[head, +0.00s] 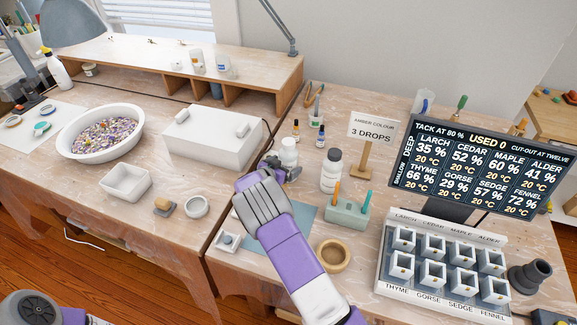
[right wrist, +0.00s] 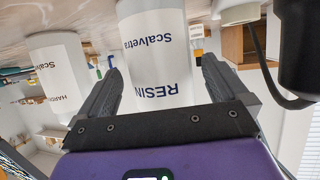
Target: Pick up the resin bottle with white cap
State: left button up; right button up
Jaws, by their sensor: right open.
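The resin bottle (head: 289,149) is white with a white cap and stands upright on the right-hand table in the head view. My right gripper (head: 281,168) is at the bottle and partly covers its lower part. In the upside-down right wrist view, the bottle, marked RESIN and Scalvetra (right wrist: 158,60), stands between the two fingers of my right gripper (right wrist: 162,78). The fingers are open, with a gap visible on at least the right side. The bottle's cap is hidden in the wrist view. My left gripper is out of view.
A hardener bottle (head: 331,172) stands right of the resin bottle; it also shows in the wrist view (right wrist: 62,75). Small dropper bottles (head: 320,137) and a sign (head: 373,130) stand behind. A white box (head: 210,135) is left. A mould tray (head: 440,262) and display (head: 487,160) are right.

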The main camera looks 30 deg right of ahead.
jog(key=shift+x, duration=1.55)
jog(key=shift+r, duration=0.1)
jog(key=c, duration=1.3)
